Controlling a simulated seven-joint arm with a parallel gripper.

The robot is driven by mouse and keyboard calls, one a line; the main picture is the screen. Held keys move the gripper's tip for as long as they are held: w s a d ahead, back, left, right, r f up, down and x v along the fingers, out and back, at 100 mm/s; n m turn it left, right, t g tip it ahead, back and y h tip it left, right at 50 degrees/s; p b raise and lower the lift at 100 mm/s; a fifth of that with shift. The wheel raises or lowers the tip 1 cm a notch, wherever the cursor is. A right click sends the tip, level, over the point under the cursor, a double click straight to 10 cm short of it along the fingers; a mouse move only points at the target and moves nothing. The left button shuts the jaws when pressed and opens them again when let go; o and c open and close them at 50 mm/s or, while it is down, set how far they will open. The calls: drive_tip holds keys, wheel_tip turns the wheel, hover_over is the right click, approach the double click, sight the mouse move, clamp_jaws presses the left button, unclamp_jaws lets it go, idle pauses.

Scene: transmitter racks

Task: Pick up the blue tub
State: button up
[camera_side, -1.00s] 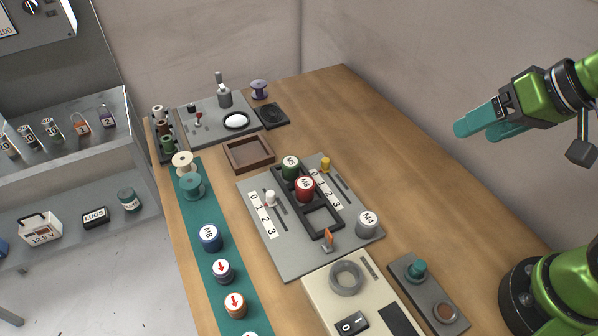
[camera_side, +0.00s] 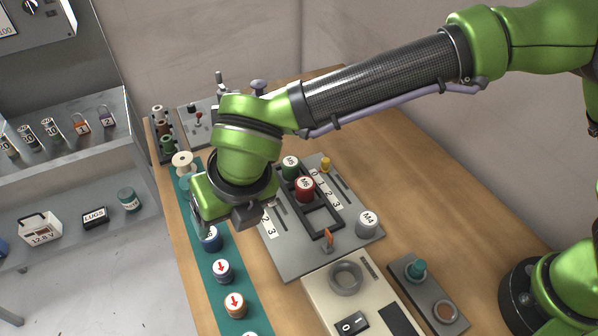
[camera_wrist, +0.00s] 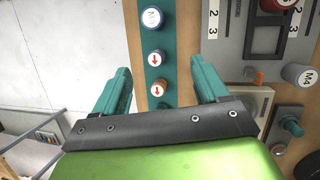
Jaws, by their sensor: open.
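The blue tub (camera_side: 211,243), with a white lid marked M8, stands on the green strip along the table's left side. In the side view my gripper (camera_side: 228,214) is above and beside it and hides its upper part. In the wrist view the blue tub (camera_wrist: 153,19) is at the top, beyond the fingertips. My gripper (camera_wrist: 160,66) is open and empty there, its teal fingers spread either side of the green strip.
A grey board (camera_side: 290,266) with a red tub (camera_side: 305,189) and a grey M4 tub (camera_side: 368,223) lies to the right.

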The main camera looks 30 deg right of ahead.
drive_tip(key=w+r+n, duration=0.1)
drive_tip(key=n, duration=0.3)
approach(210, 234)
drive_tip(key=shift+t, duration=0.3)
drive_tip(key=x, duration=0.3)
drive_tip(key=s+x, duration=0.1)
drive_tip(key=x, duration=0.1)
drive_tip(key=shift+d+f, duration=0.25)
drive_tip(key=shift+w+a+x, duration=0.1)
drive_tip(key=shift+x, duration=1.3)
drive_tip(key=shift+w+a+x, duration=0.15)
drive_tip(key=shift+x, duration=1.3)
drive_tip(key=shift+r, duration=0.25)
drive_tip(key=c, duration=1.3)
